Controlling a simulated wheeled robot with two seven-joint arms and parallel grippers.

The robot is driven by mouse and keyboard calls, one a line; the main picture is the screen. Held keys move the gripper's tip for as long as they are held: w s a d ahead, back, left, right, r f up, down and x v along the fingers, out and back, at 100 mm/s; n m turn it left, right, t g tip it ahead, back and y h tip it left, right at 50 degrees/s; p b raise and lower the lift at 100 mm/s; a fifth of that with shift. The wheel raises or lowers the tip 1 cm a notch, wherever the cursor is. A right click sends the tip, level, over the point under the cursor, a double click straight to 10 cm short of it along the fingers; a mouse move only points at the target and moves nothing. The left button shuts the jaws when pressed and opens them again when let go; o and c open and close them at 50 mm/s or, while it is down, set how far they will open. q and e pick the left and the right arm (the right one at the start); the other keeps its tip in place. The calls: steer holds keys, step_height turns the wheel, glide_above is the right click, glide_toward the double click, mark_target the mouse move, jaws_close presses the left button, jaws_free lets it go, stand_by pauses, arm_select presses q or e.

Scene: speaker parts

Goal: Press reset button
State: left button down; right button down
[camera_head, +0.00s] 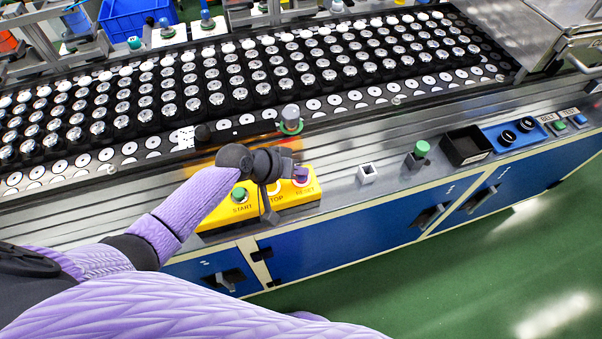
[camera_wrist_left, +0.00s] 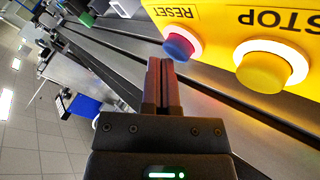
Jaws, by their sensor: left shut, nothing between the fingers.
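The yellow control box (camera_head: 222,214) sits on the front ledge of the conveyor, with START, STOP and RESET labels. The reset button (camera_head: 301,178) is at its right end. In the left wrist view the reset button (camera_wrist_left: 178,46) has a blue and red cap inside a pale ring, under an upside-down RESET label. My left gripper (camera_head: 289,166) is shut and empty, close to the reset button. In the left wrist view its fingertips (camera_wrist_left: 161,62) appear just left of the button; I cannot tell whether they touch it. My right gripper is not in view.
The stop button (camera_wrist_left: 262,70) is beside the reset button, and the green start button (camera_head: 239,194) is further left. A grey-topped post (camera_head: 290,118) stands behind the box. A green button (camera_head: 421,149) and a black box (camera_head: 467,146) are to the right.

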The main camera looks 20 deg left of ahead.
arm_select(q)
steer(key=shift+f, duration=0.35)
stand_by(0.3)
steer(key=shift+r, duration=0.1)
steer(key=shift+r+p, duration=0.7)
steer(key=shift+f, duration=0.1)
step_height(320, 180, up, 6)
steer(key=p, duration=0.6)
steer(key=shift+r, duration=0.2)
steer(key=shift+f, duration=0.2)
